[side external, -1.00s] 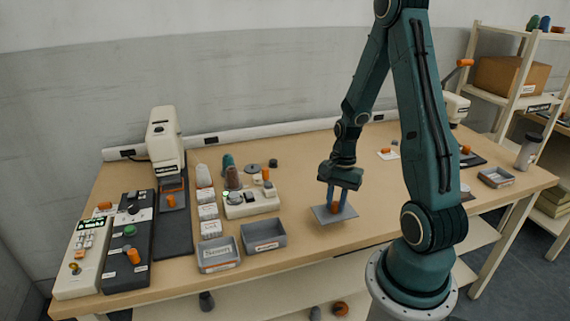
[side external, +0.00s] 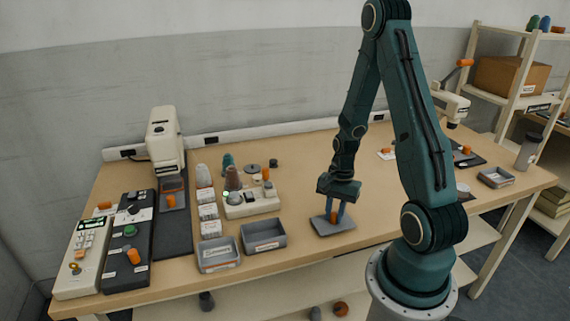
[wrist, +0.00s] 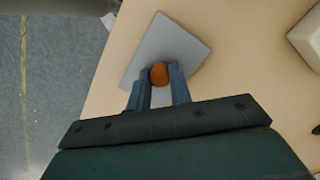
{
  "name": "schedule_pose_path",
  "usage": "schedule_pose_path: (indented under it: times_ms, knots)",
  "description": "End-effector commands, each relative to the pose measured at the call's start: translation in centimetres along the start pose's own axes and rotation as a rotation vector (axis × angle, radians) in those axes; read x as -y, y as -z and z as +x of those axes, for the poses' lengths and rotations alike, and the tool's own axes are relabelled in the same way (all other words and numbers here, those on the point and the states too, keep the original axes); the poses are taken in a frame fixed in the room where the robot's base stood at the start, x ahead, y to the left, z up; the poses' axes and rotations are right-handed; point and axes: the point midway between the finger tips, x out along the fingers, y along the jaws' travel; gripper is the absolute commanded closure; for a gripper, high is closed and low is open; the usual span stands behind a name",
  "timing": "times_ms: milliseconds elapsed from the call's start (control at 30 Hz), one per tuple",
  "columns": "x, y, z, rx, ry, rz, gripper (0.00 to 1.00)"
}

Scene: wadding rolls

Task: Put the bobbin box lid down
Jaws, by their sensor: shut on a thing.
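The bobbin box lid (side external: 346,227) is a flat grey plate with an orange knob (side external: 334,217) in its middle. It looks level at the front part of the wooden table, on the surface or very close to it; I cannot tell whether it touches. My gripper (side external: 338,212) points down over the lid, its blue fingers shut on the orange knob. In the wrist view the lid (wrist: 180,43) shows beyond the fingers, with the round knob (wrist: 159,74) between the fingertips (wrist: 160,80). The lid's near part is partly hidden by the fingers.
Two open grey boxes (side external: 263,247) (side external: 229,266) stand left of the lid at the table's front. A cream block with pegs (side external: 240,208) stands behind them. Table (side external: 300,190) is clear around the lid; its front edge is near.

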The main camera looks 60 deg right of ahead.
Motion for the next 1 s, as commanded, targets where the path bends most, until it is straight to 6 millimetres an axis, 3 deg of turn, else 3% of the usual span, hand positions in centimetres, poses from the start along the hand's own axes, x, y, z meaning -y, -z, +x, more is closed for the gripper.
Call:
schedule_pose_path:
  times_ms: [233,267,333,367,767,1000]
  knots:
    - [0.0,0.1,0.3,0.000,0.000,0.000,1.00]
    - [0.0,0.1,0.3,0.000,0.000,0.000,0.73]
    - [0.0,0.1,0.3,0.000,0.000,0.000,0.60]
    - [0.0,0.1,0.3,0.000,0.000,0.000,0.57]
    - [0.0,0.0,0.1,0.000,0.001,0.000,0.57]
    - [0.1,0.1,-1.2,-0.002,0.002,0.001,0.57]
